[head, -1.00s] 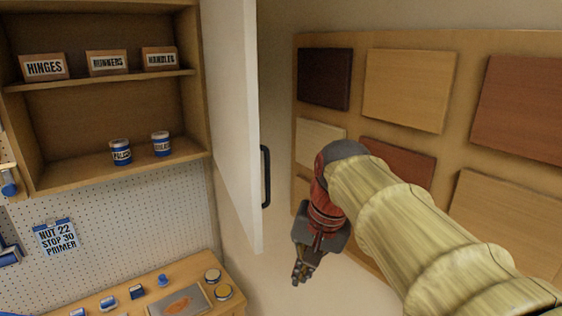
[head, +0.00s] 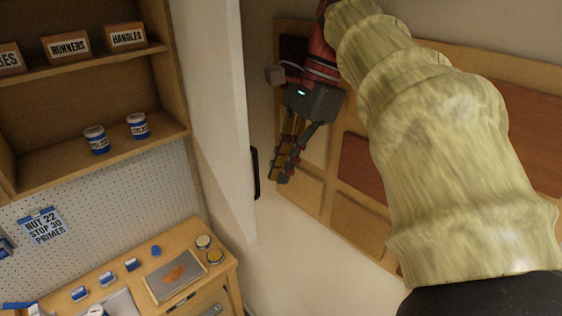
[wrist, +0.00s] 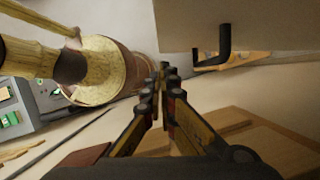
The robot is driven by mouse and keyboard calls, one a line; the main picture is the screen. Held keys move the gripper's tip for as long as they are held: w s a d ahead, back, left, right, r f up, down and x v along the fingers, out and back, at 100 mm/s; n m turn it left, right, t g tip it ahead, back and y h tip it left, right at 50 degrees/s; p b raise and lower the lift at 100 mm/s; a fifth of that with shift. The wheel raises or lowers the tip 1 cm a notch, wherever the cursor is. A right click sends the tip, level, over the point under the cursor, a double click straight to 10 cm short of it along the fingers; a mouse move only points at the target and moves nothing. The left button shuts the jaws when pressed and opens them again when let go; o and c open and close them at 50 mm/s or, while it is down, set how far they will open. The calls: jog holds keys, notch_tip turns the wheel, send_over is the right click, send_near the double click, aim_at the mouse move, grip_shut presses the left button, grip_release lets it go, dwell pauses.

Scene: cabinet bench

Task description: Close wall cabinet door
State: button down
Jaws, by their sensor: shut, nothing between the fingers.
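The wall cabinet (head: 172,62) stands open at the left in the head view. Its white door (head: 215,110) is swung out toward me and seen nearly edge-on. A black bar handle (head: 256,173) sits on the door's right face near its lower free edge. My gripper (head: 281,180) is just right of the handle in the head view, shut and empty, with its fingers pointing down. In the wrist view the door (wrist: 235,22) fills the top right, with the handle (wrist: 226,44) hanging above and right of my shut fingertips (wrist: 166,68). I see a gap between fingers and handle.
Wood sample panels (head: 372,170) hang on the wall right of and behind my gripper. Below the cabinet are a pegboard (head: 130,205) and a bench (head: 222,270) with jars and small items. Boxes and two cans (head: 96,140) stand on the cabinet shelves.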

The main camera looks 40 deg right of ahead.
jog(key=x, duration=0.7)
jog(key=shift+w, duration=0.25)
